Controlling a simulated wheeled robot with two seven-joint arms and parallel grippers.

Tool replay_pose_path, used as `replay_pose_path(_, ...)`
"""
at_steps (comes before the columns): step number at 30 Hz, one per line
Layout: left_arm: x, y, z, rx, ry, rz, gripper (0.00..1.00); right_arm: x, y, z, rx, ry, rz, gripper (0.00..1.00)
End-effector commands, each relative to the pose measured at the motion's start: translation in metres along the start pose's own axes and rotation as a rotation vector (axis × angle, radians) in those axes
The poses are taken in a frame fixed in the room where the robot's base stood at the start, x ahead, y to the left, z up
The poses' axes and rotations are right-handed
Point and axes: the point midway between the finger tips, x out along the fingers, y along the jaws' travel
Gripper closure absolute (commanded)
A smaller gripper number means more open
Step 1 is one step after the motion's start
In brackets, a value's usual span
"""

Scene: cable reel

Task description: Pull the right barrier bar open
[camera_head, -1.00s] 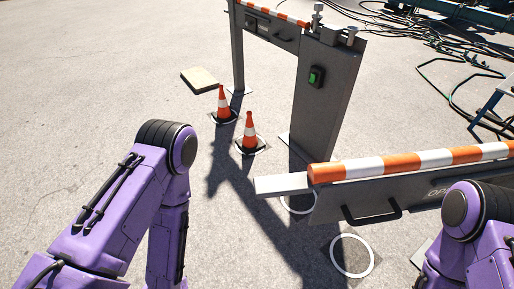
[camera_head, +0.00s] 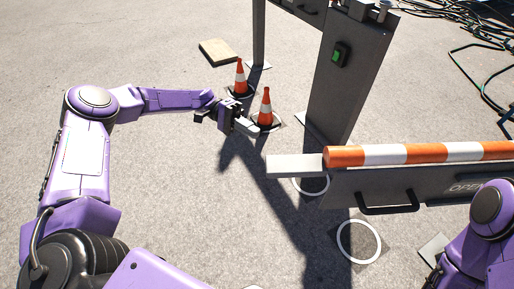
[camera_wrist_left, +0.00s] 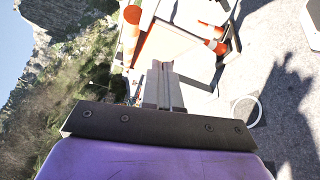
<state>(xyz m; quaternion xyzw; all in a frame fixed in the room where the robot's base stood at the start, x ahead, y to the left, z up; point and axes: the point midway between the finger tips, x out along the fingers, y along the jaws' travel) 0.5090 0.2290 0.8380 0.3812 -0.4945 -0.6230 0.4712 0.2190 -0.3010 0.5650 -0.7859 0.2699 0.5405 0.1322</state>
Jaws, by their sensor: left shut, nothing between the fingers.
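The right barrier bar (camera_head: 415,154) is orange and white striped, on a grey panel (camera_head: 345,190) with a black handle (camera_head: 390,209) and partly hidden lettering. A pale grey end piece (camera_head: 292,166) juts from its left end. My left gripper (camera_head: 250,128) is shut and empty, left of and beyond the end piece, near the front cone and apart from the handle. Its closed fingers show in the left wrist view (camera_wrist_left: 163,88). My right arm covers the panel's lower right; its gripper is not in view.
Two striped cones (camera_head: 240,78) (camera_head: 265,108) stand on the pavement. A grey post (camera_head: 350,80) with a green switch (camera_head: 339,54) rises behind the bar. A flat tan slab (camera_head: 220,52) lies behind the cones. Cables (camera_head: 450,25) lie at the upper right. Left pavement is clear.

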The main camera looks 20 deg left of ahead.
Motion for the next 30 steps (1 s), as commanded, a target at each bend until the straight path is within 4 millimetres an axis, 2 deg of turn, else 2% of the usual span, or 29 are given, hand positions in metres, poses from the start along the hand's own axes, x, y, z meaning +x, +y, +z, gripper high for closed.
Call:
replay_pose_path(1,-0.021,0.010,0.008,0.077,-0.013,0.009,1.00,0.001,0.000,0.000,0.000,0.000,0.000,0.57)
replay_pose_path(3,-0.040,0.018,0.018,0.161,-0.035,0.011,1.00,0.001,0.000,0.000,0.000,0.000,0.000,0.57)
replay_pose_path(6,-0.051,0.023,0.025,0.218,-0.054,0.006,1.00,0.000,0.000,0.000,0.000,0.000,0.000,0.57)
replay_pose_path(8,-0.048,0.025,0.027,0.226,-0.059,0.006,1.00,-0.002,0.000,-0.001,0.000,0.000,0.000,0.57)
replay_pose_path(11,-0.033,0.027,0.029,0.224,-0.063,0.006,1.00,-0.008,0.001,-0.003,0.000,0.000,0.000,0.57)
replay_pose_path(22,0.048,0.026,0.034,0.221,-0.063,0.004,1.00,-0.033,0.003,-0.013,0.000,0.000,0.000,0.57)
replay_pose_path(30,0.071,0.018,0.059,0.222,-0.059,0.004,1.00,-0.048,0.004,-0.020,0.000,0.000,0.000,0.57)
